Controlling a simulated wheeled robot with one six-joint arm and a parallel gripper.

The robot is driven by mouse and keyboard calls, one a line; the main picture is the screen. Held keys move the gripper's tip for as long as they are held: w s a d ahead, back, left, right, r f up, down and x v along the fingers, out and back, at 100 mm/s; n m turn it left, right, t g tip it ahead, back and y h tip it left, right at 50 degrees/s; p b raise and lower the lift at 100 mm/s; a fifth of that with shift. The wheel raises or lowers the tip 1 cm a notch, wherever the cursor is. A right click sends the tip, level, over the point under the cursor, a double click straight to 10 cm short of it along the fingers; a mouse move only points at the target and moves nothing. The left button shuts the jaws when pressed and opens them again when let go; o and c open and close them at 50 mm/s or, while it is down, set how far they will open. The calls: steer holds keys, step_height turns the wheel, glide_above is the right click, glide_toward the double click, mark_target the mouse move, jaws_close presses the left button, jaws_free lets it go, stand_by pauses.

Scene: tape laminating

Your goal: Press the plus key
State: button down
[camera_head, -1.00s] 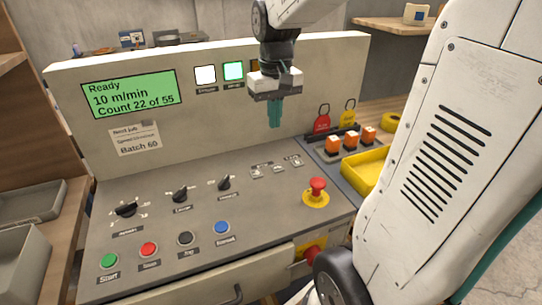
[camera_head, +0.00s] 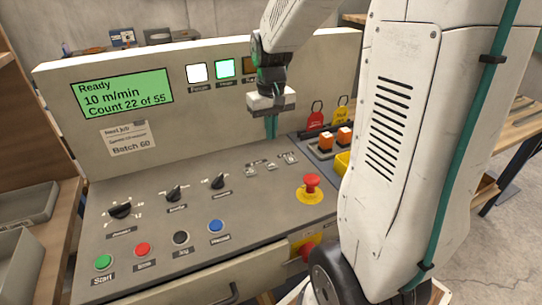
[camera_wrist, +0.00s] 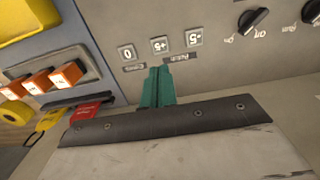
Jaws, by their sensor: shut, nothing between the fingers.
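In the wrist view, the plus key (camera_wrist: 160,45) is the middle one of a row of three small pale square keys on the grey panel. The minus key (camera_wrist: 193,37) is to its right and the zero key (camera_wrist: 127,52) to its left. In the head view the same keys show small, with the plus key (camera_head: 270,165) in the middle. My gripper (camera_head: 271,134) has its teal fingers shut and empty, pointing down above the key row. In the wrist view its fingertips (camera_wrist: 159,70) appear just below the plus key. A gap to the panel shows in the head view.
A red emergency button (camera_head: 311,184) on a yellow base stands right of the keys. Dark knobs (camera_head: 218,182) are to the left. Red and yellow tags (camera_head: 316,114) hang at the right. The upright panel with the green display (camera_head: 122,93) rises behind my gripper.

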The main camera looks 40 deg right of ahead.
mark_target(271, 165)
step_height(271, 165, down, 9)
steer(key=shift+r, duration=0.15)
stand_by(0.4)
steer(key=shift+s+f, duration=0.1)
steer(key=shift+f, duration=0.65)
steer(key=shift+s+a+f, duration=0.1)
steer(key=shift+s+f, duration=0.1)
steer(key=shift+f, duration=0.1)
steer(key=shift+w+r, duration=0.15)
steer(key=shift+r, duration=0.3)
step_height(271, 165, up, 14)
steer(key=shift+w, duration=0.15)
steer(key=shift+r, duration=0.1)
